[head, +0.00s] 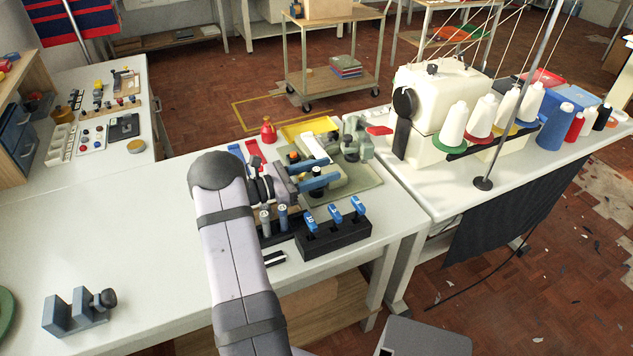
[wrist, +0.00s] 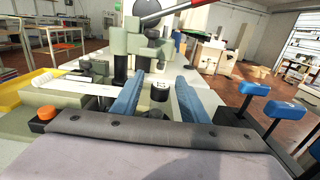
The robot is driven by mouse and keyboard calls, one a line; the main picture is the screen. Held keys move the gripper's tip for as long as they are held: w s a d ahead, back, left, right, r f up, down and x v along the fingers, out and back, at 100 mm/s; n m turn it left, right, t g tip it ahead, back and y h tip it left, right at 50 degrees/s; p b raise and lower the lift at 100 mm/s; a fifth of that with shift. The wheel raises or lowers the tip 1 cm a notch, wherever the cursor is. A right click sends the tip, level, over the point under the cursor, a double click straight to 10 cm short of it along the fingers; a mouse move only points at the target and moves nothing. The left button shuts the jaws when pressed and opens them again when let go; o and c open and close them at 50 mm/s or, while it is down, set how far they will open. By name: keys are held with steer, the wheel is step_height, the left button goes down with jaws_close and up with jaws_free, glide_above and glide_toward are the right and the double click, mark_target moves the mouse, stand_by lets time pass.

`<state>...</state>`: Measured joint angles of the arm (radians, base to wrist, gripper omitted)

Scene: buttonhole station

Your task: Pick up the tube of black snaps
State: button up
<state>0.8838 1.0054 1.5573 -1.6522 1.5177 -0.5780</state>
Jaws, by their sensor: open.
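My gripper (head: 334,174) is level above the near edge of the green-grey press base, its two blue fingers pointing right. In the wrist view its fingers (wrist: 160,76) are spread apart and nothing is clamped between them. A short dark cylinder with a white, black-marked top (wrist: 160,86) shows in the gap between the fingers, seemingly beyond them; it may be the tube of black snaps, but I cannot read it. Two grey-topped tubes (head: 274,220) stand upright beside my arm in the head view; their contents cannot be told.
A black block with several blue-handled tools (head: 335,238) stands close on the near side. The green-grey press (wrist: 150,42) with a red-tipped lever rises ahead. The table's left part is mostly clear.

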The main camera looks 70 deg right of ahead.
steer(key=shift+x, duration=1.05)
jaws_close()
steer(key=shift+r, duration=0.15)
step_height(320, 180, up, 10)
steer(key=shift+b, duration=0.4)
